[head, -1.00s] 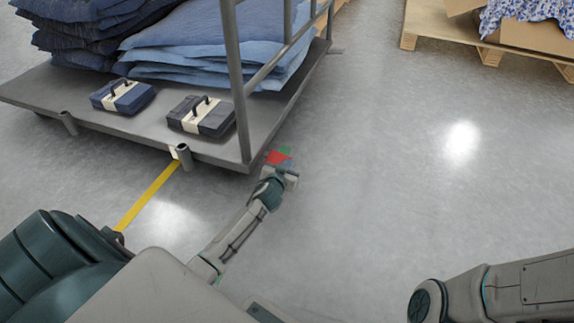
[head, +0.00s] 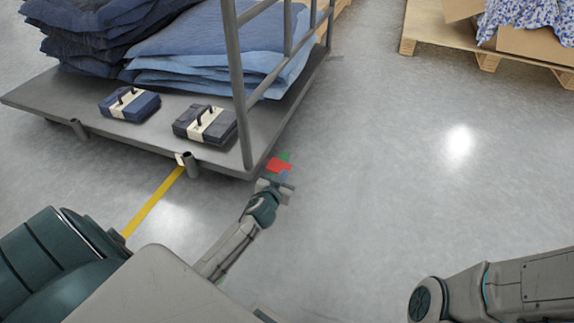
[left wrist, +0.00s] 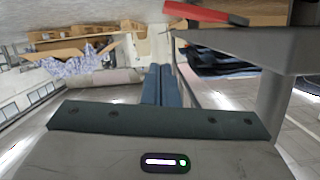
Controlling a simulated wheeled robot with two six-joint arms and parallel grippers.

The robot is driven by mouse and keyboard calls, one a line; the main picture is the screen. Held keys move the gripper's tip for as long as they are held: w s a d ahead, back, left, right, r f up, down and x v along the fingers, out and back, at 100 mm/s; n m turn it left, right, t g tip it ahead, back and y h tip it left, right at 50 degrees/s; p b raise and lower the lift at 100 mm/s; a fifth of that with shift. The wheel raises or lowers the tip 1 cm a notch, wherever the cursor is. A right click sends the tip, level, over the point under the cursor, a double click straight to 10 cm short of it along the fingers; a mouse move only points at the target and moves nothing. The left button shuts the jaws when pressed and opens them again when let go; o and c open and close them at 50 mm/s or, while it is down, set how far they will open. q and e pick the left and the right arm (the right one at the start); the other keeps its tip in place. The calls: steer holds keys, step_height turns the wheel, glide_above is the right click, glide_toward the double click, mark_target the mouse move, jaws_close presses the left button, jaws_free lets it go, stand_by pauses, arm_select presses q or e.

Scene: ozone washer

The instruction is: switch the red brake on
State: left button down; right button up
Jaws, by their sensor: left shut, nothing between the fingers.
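The red brake (head: 279,166) is a small flat red piece at the near right corner of the grey cart (head: 150,142), low by the floor. A small green piece (head: 285,156) shows just behind it. In the left wrist view the red brake (left wrist: 205,12) is a red bar at the top edge, partly cut off. My left gripper (head: 284,175) is just in front of the red brake in the head view. Its two blue fingers (left wrist: 158,85) are together with nothing between them. I cannot tell whether they touch the brake. My right gripper is out of view.
The cart carries stacks of blue cloth (head: 215,50) and two strapped bundles (head: 129,104) (head: 206,124). Its upright post (head: 238,85) stands close to my left gripper. A wooden pallet with boxes (head: 535,42) is at the back right. The floor to the right is clear.

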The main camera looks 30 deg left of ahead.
arm_select(q)
steer(key=shift+v, duration=1.4)
